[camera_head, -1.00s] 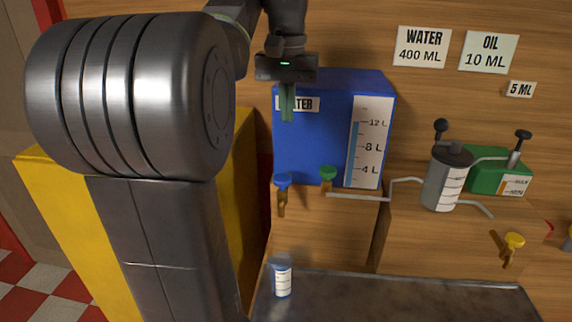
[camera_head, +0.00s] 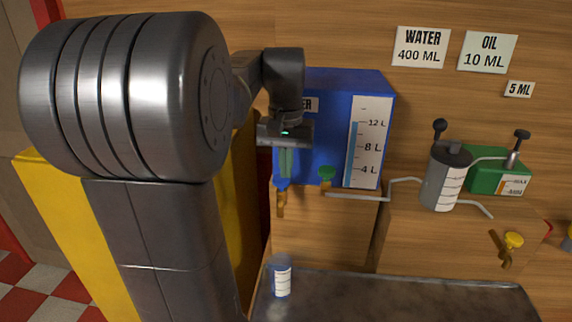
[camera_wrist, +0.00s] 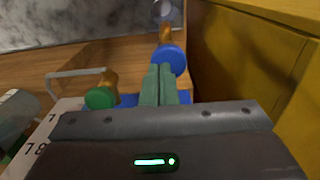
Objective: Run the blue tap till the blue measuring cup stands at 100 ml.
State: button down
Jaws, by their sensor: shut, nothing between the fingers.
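The blue tap (camera_head: 281,187) is on the wooden front below the blue water tank (camera_head: 325,150), its brown spout pointing down. My gripper (camera_head: 286,177) is shut and empty, with its green fingers pointing down just above the blue knob. In the wrist view the fingertips (camera_wrist: 158,68) reach the left edge of the blue knob (camera_wrist: 172,60); I cannot tell whether they touch. The blue measuring cup (camera_head: 281,279) stands upright on the dark counter under the tap. Its fill level is too small to read. No water stream is visible.
A green tap (camera_head: 327,176) with a long pipe is just right of the blue one. A grey cylinder (camera_head: 443,178), a green oil box (camera_head: 492,172) and a yellow tap (camera_head: 513,241) are further right. The counter (camera_head: 400,298) right of the cup is clear.

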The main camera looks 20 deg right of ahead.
jog(key=shift+f, duration=0.9)
jog(key=shift+s+f, duration=0.1)
jog(key=shift+f, duration=0.1)
dwell(6.9)
